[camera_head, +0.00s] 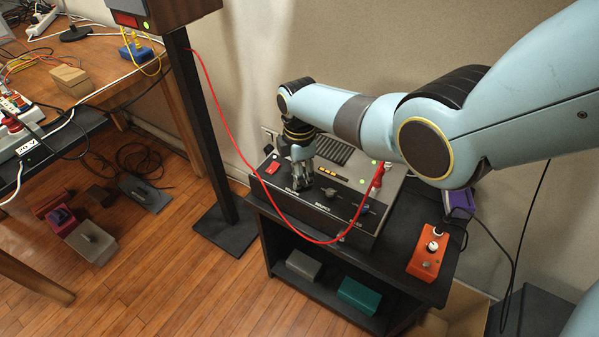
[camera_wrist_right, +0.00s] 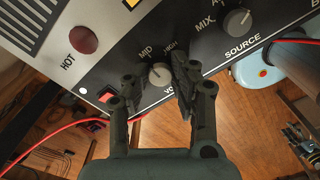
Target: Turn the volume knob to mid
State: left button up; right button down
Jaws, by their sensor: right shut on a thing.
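The grey amplifier-like unit (camera_head: 345,200) with a dark front panel stands on a black cart. My right gripper (camera_head: 302,178) reaches down to the left part of its panel and hides the volume knob in the head view. In the right wrist view, the pale volume knob (camera_wrist_right: 159,74) sits between the two fingers of my right gripper (camera_wrist_right: 157,84), which are shut on it. The labels MID (camera_wrist_right: 146,51) and HIGH (camera_wrist_right: 169,46) show beside it. The knob's exact pointer direction is too small to tell. My left gripper is not in view.
The SOURCE knob (camera_wrist_right: 237,22) is beside the volume knob. A red cable (camera_head: 225,125) loops in front of the unit. A red button (camera_head: 272,167) is at the panel's left. An orange pedal (camera_head: 428,252) sits on the cart's right. A dark post (camera_head: 205,135) stands left.

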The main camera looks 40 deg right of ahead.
dwell(0.4)
jog(key=c, duration=1.1)
grip_release()
notch_tip(320, 180, up, 12)
